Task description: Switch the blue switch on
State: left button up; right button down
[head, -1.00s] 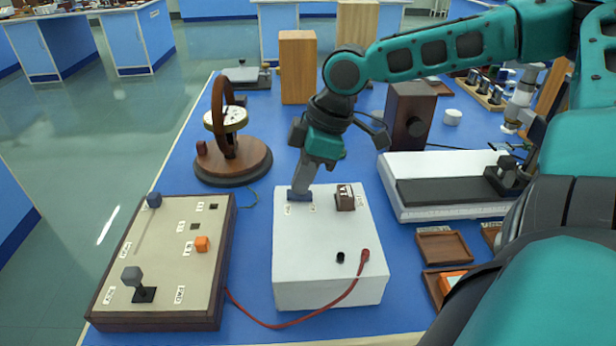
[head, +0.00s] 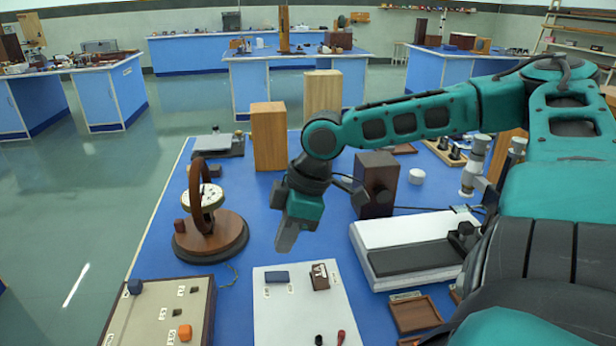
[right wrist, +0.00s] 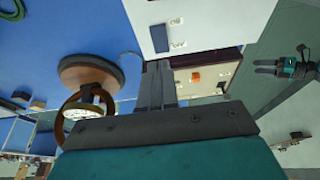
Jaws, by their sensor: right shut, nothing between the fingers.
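The blue switch (head: 277,277) is a small dark-blue block near the far left corner of the white box (head: 290,312). Small labels lie in front of it. It also shows in the right wrist view (right wrist: 160,38). Its on or off state is too small to tell. My right gripper (head: 283,246) is shut and empty, above and beyond the switch, apart from it. Its fingers also show in the right wrist view (right wrist: 158,68). My left gripper (right wrist: 268,67) shows small at the right of the right wrist view, with two separated fingers.
A brown block (head: 319,277) stands right of the switch on the box. A beige panel (head: 160,308) with an orange knob (head: 185,333) lies left. A round-based instrument (head: 210,238) stands beyond the panel. Wooden blocks (head: 269,136) and a white-grey bench device (head: 410,248) are farther back and right.

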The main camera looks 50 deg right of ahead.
jog(key=s+d+p+v, duration=0.1)
jog(key=p+v, duration=0.2)
jog(key=v, duration=0.5)
dwell(0.4)
jog(key=shift+s+f, duration=0.15)
dwell(0.6)
